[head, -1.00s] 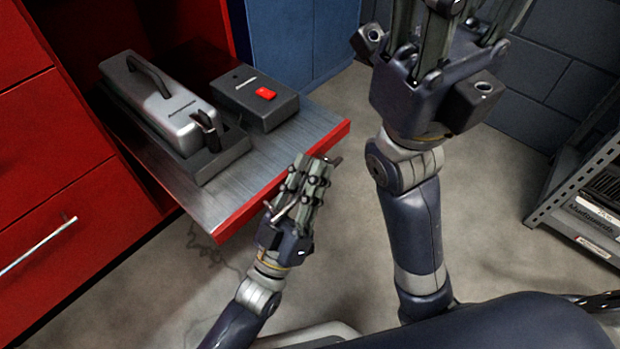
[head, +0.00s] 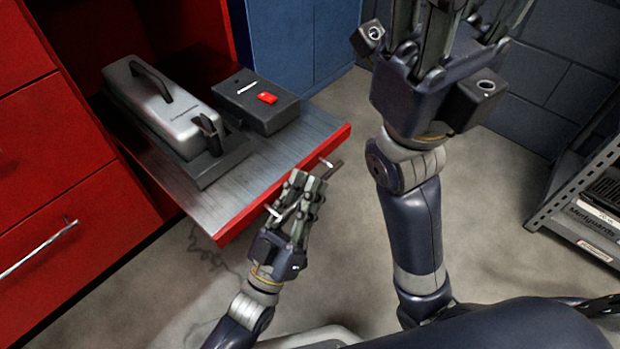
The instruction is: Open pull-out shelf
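The pull-out shelf (head: 282,149) extends from the red cabinet, with a grey metal top and a red front edge. My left gripper (head: 307,183) is at the handle, just outside the shelf's front edge. Its fingers look parted, and I see no clear grip on the bar; contact cannot be made out. My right gripper (head: 445,30) is raised at the top of the view, well away from the shelf. Its fingertips are cut off by the frame.
A silver case (head: 165,115) on a dark base and a black box (head: 250,105) with a red button stand on the shelf. Red drawers (head: 60,165) are at left and a blue cabinet (head: 300,45) behind. A metal rack (head: 575,190) is at right. Floor in front is clear.

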